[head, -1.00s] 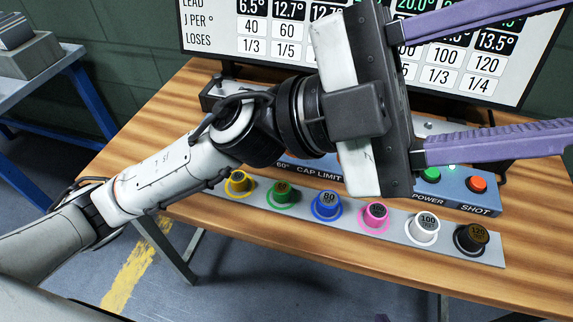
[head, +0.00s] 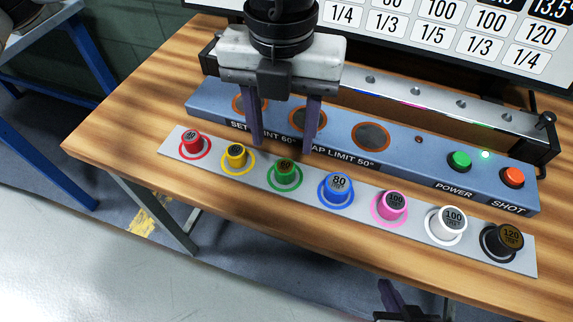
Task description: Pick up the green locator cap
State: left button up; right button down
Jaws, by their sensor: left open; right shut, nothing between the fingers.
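The green locator cap (head: 285,170) stands upright in its green ring on the grey strip, third from the left in the row. My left gripper (head: 283,146) is open, fingers pointing down, one tip to each side of the cap in the picture but a little higher up than it. The fingers overlap the blue panel in view and do not touch the cap; nothing is between them. My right gripper (head: 397,300) is shut and empty at the bottom edge, in front of the table and only partly in view.
On the grey strip (head: 220,177), the yellow cap (head: 236,155) and blue cap (head: 338,186) flank the green one. Red, pink, white and black caps fill the row. Behind it stands the blue panel (head: 400,172) with POWER and SHOT buttons. The wooden table (head: 110,140) is clear at left.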

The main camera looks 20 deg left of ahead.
aim_at(284, 166)
pick_arm(q)
notch_tip(284, 166, down, 7)
jog(key=shift+s+d+f, duration=0.1)
jog(key=shift+s+d, duration=0.05)
jog(key=c, duration=1.2)
